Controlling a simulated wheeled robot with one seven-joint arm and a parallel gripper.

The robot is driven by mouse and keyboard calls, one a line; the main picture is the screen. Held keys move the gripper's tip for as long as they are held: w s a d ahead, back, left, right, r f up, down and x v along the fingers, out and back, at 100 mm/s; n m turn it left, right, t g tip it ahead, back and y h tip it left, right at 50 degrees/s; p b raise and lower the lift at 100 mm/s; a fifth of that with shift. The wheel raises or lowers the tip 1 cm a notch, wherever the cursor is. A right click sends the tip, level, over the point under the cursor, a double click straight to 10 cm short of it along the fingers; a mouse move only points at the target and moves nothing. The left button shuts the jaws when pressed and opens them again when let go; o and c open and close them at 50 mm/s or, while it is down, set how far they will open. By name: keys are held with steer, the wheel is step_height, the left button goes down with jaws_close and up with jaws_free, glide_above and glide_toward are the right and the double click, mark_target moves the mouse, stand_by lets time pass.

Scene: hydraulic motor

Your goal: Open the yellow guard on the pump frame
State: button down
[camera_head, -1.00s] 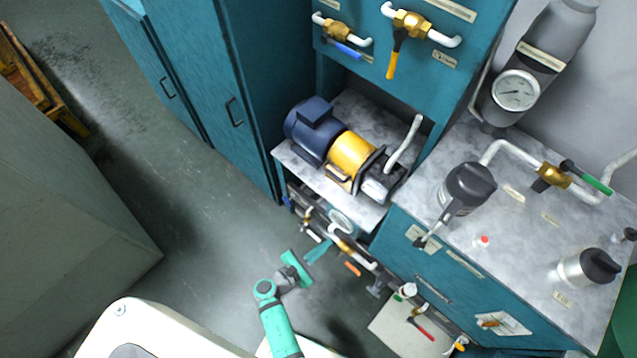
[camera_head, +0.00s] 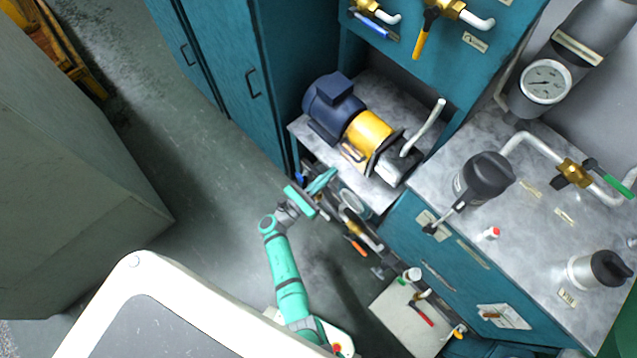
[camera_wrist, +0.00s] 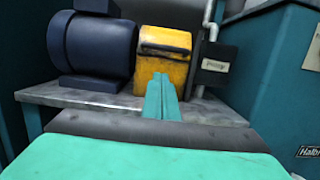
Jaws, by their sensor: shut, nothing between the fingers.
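The yellow guard (camera_head: 368,132) sits on the pump frame between the dark blue motor (camera_head: 333,103) and the grey pump part (camera_head: 402,160). It appears closed, covering the middle of the set. In the wrist view the guard (camera_wrist: 165,62) is straight ahead, with a dark handle bar (camera_wrist: 164,50) across its upper front. My gripper (camera_head: 330,176) is below and in front of the shelf, pointing toward the guard. In the wrist view my gripper's fingers (camera_wrist: 162,92) are together and empty, overlapping the guard's lower edge in the picture. I cannot tell any contact; they look apart in the head view.
The set stands on a grey shelf (camera_head: 309,128) in a recess of the teal cabinet. Pipes and valves (camera_head: 352,205) lie below the shelf, close to my gripper. A counter (camera_head: 520,235) with a dark-capped vessel (camera_head: 484,178) is at right. Open floor (camera_head: 215,215) lies left of my arm.

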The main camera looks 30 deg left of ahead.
steer(key=shift+w+d+r, duration=0.25)
steer(key=shift+w+r, duration=0.35)
steer(key=shift+w+d+r, duration=0.2)
steer(key=shift+w+r, duration=0.4)
steer(key=shift+w, duration=0.05)
steer(key=shift+w+d+r, duration=0.25)
steer(key=shift+w+r, duration=0.35)
steer(key=shift+r, duration=0.1)
